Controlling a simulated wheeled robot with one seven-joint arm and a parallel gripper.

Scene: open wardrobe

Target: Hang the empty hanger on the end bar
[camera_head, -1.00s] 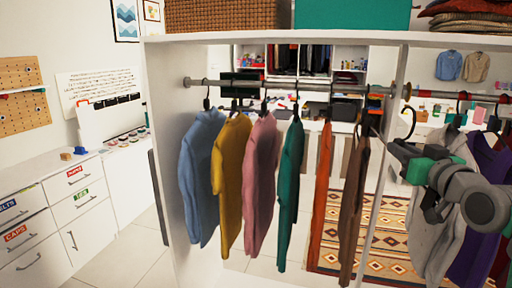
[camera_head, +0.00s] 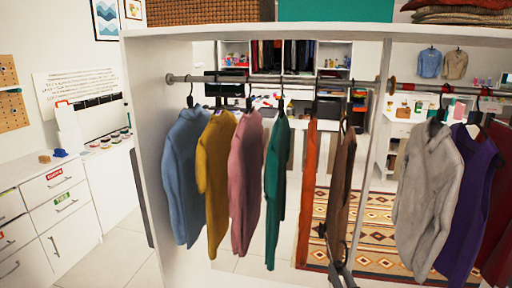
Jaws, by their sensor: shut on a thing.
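My gripper (camera_head: 342,264) is low at the bottom edge, just below the brown garment (camera_head: 341,185). It is shut on a thin dark piece that seems to be the empty hanger; its shape is hard to make out here. Two bars show: a grey bar (camera_head: 232,78) in the left bay and a bar with a red stretch (camera_head: 461,90) in the right bay. I cannot tell which is the end bar. The gripper is well below both bars.
Blue (camera_head: 187,175), yellow (camera_head: 215,180), pink (camera_head: 246,175), green (camera_head: 277,185) and orange (camera_head: 307,190) garments hang left. Grey (camera_head: 428,195) and purple (camera_head: 470,205) ones hang right. An upright divider (camera_head: 377,140) separates the bays. A shelf (camera_head: 330,33) runs above.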

